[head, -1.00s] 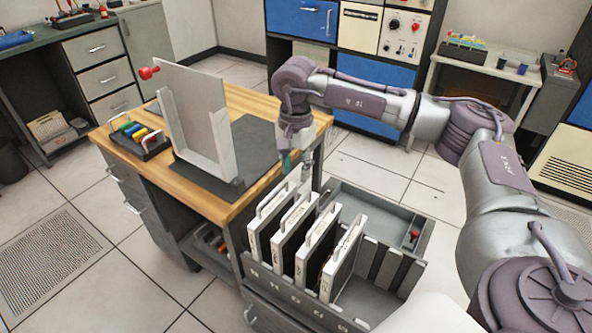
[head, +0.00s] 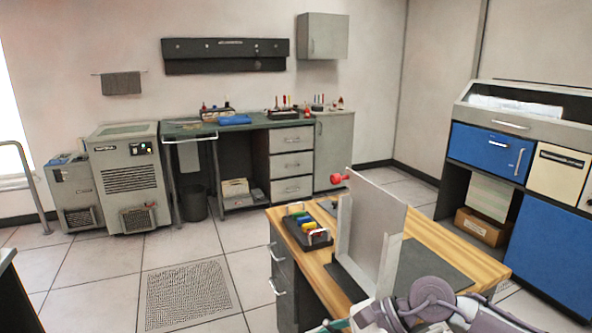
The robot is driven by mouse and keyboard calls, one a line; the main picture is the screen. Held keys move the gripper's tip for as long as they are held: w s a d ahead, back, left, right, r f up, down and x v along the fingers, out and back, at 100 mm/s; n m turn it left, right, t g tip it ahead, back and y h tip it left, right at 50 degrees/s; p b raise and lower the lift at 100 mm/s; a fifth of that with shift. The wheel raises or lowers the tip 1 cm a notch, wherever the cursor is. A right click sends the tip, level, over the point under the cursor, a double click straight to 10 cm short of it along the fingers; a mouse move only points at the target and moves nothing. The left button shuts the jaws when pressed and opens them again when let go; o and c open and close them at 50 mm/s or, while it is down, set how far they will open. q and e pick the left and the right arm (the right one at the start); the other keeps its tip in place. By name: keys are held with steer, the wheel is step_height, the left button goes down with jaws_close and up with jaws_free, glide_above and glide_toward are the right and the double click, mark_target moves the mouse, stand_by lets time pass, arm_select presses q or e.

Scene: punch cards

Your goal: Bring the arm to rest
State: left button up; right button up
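My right arm (head: 432,298) shows at the bottom right, in front of the wooden-topped desk (head: 455,238). Only its purple and grey wrist links show clearly. Its gripper end is cut off at the bottom edge, so I cannot tell whether the fingers are open or shut or hold anything. My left arm and gripper are not in view.
On the desk stand an upright grey panel holder (head: 372,232) with a red knob (head: 338,178) and a rack of coloured pieces (head: 306,228). A grey machine (head: 130,178) and a workbench (head: 240,124) line the back wall. Open tiled floor lies left of the desk.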

steer(key=a+r+m+t+y, duration=0.75)
steer(key=r+m, duration=0.35)
steer(key=m, duration=0.3)
steer(key=w+d+f+m+t+h, duration=0.25)
steer(key=d+m+t+h, duration=0.3)
steer(key=m, duration=0.65)
steer(key=w+d+f+m+t+h, duration=0.1)
steer(key=d+f+m+t+h, duration=0.2)
steer(key=d+m+t+h, duration=0.55)
steer(key=s+d+f+m+g+h, duration=0.35)
steer(key=f+m+g, duration=0.35)
steer(key=f+m, duration=0.25)
steer(key=s+d+f+m+g+h, duration=0.1)
steer(key=s+d+f+m+g, duration=0.2)
steer(key=s+f+m+g, duration=0.45)
steer(key=s+d+f+m+g, duration=0.35)
steer(key=s+f, duration=0.45)
steer(key=s, duration=0.7)
step_height(320, 180, down, 24)
steer(key=s+n+g+p, duration=0.1)
steer(key=g, duration=0.1)
steer(key=s+d+f+p, duration=0.1)
steer(key=s+d+f, duration=0.1)
steer(key=s+f, duration=1.4)
steer(key=shift+s+d+g, duration=0.15)
steer(key=shift+s+g, duration=0.3)
steer(key=shift+s, duration=0.05)
